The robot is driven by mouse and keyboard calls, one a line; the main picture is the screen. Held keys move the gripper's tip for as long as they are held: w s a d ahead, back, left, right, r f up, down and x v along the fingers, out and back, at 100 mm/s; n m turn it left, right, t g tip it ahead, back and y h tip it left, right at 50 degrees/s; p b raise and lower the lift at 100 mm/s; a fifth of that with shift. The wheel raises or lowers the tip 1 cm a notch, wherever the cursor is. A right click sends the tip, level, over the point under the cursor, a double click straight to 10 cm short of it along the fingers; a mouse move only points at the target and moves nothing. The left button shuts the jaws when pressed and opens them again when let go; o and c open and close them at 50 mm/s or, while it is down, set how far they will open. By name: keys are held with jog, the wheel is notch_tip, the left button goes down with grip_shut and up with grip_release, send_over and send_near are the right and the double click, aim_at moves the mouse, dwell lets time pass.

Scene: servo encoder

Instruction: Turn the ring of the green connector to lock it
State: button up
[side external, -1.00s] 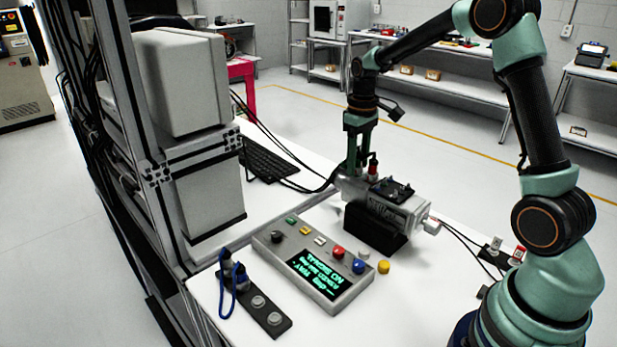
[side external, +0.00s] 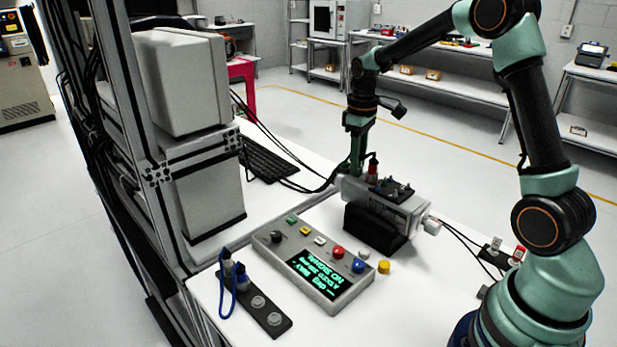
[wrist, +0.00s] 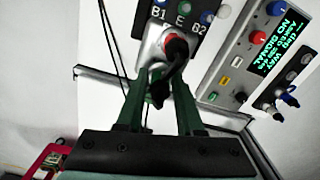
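The grey servo motor (side external: 400,212) lies in a black cradle (side external: 368,230) on the white table. My gripper (side external: 354,174) points down at the motor's far left end. In the wrist view, my gripper (wrist: 157,74) has its green fingers closed in around the green connector (wrist: 157,76); its black cable boot (wrist: 158,93) shows between them. The fingers hide most of the ring, so its lock position cannot be read. A red connector (wrist: 176,46) stands close beside the fingertips, and it also shows in the side view (side external: 373,163).
A control box (side external: 318,262) with a lit green-text screen and coloured buttons stands in front of the motor. A dark strip (side external: 268,315) with blue-cabled plugs lies at the front left. A keyboard (side external: 268,162) and loose black cables lie behind.

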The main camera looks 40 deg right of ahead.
grip_shut()
jog(key=m, duration=0.5)
jog(key=shift+m, duration=0.3)
jog(key=o, duration=0.8)
grip_release()
jog(key=shift+c, duration=0.2)
jog(key=shift+r, duration=0.15)
jog(key=shift+r, duration=4.4)
